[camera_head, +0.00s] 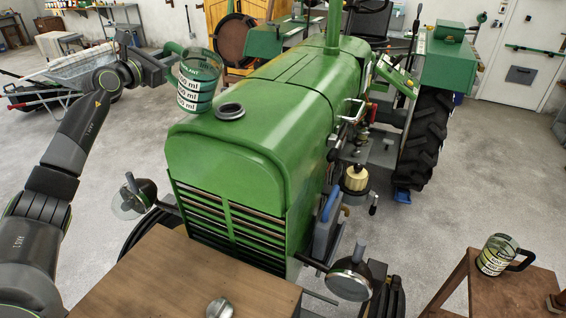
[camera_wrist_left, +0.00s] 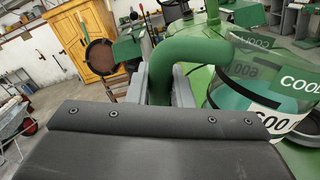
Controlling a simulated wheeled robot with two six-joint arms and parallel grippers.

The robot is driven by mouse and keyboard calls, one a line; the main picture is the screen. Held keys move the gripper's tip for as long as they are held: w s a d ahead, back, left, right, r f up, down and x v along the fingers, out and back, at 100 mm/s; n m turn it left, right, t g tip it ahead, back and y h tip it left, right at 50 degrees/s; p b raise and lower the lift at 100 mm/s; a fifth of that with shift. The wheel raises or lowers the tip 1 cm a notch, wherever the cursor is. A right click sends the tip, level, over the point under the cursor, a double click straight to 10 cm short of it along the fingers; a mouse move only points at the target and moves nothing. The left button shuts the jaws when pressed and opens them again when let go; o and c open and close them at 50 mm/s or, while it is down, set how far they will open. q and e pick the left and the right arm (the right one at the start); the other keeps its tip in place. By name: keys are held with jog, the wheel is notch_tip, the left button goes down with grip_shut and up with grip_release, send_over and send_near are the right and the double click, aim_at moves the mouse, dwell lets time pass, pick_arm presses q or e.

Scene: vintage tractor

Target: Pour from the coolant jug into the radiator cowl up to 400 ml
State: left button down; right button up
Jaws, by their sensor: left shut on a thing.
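The coolant jug (camera_head: 200,84) is clear with a green rim and handle and white ml labels. It is near upright above the left top edge of the green radiator cowl (camera_head: 222,160), left of the dark round filler opening (camera_head: 230,111). My left gripper (camera_head: 168,60) is shut on the jug's handle. In the left wrist view, the green handle (camera_wrist_left: 162,68) lies between the grey fingers, and the jug body (camera_wrist_left: 245,85) shows part of a "COOL" label. No stream of liquid shows. The level inside is unclear. My right gripper is not in view.
A second labelled jug (camera_head: 494,256) with a dark handle stands on a wooden stand (camera_head: 515,290) at the lower right. A wooden top (camera_head: 180,285) in front of the tractor carries a small round metal thing (camera_head: 220,308). Headlamps (camera_head: 349,280) stick out beside the grille.

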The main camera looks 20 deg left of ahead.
aim_at(171, 48)
pick_arm(q)
jog(key=shift+w+d+r+m, duration=0.25)
jog(key=shift+d+m, duration=0.1)
jog(key=shift+m, duration=0.2)
jog(key=shift+w+d+r+m, duration=0.1)
jog(key=shift+d+r+m, duration=0.1)
jog(key=shift+d+m, duration=0.25)
jog(key=shift+a, duration=0.1)
jog(key=shift+a+r, duration=0.1)
jog(key=shift+a, duration=0.05)
jog(key=shift+r+m+b, duration=0.3)
jog(key=shift+r+m, duration=0.3)
jog(key=shift+m, duration=0.2)
jog(key=shift+d+r+m, duration=0.25)
jog(key=shift+r+m, duration=0.25)
jog(key=shift+r, duration=0.05)
jog(key=shift+d, duration=0.15)
jog(key=shift+s+d+f+m+b, duration=0.25)
jog(key=shift+d+m+b, duration=0.3)
jog(key=shift+d+m, duration=0.15)
